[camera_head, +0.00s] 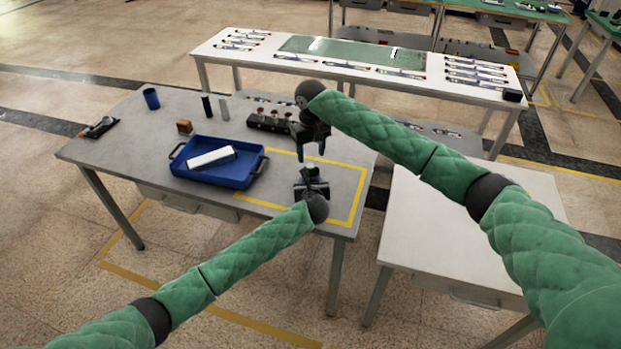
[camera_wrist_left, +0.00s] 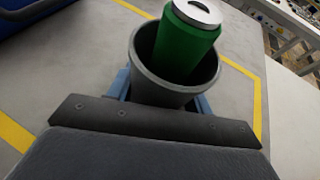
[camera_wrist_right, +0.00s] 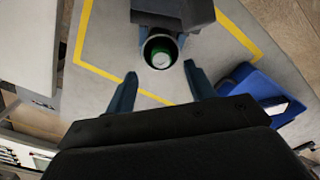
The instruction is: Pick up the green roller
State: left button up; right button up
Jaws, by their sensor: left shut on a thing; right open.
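The green roller (camera_wrist_left: 186,48), a green cylinder with a pale end cap, stands inside a dark grey cup (camera_wrist_left: 160,92) with its upper part above the rim. My left gripper (camera_head: 312,186) is shut on the cup, over the yellow-marked area of the grey table. My right gripper (camera_head: 311,150) is open and empty, pointing down from above the cup. In the right wrist view, the roller's round end (camera_wrist_right: 160,59) shows just beyond and between the open fingertips (camera_wrist_right: 162,80). The roller's lower part is hidden in the cup.
A blue tray (camera_head: 240,181) holding a white block (camera_head: 211,158) is left of the grippers on the grey table (camera_head: 120,150). A dark rack (camera_head: 268,124) stands behind, with a blue cup (camera_head: 151,98) farther left. A bare white table (camera_head: 450,235) is at right.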

aim_at(311, 165)
jog(key=shift+a+f, duration=0.1)
jog(key=shift+f, duration=2.5)
grip_shut()
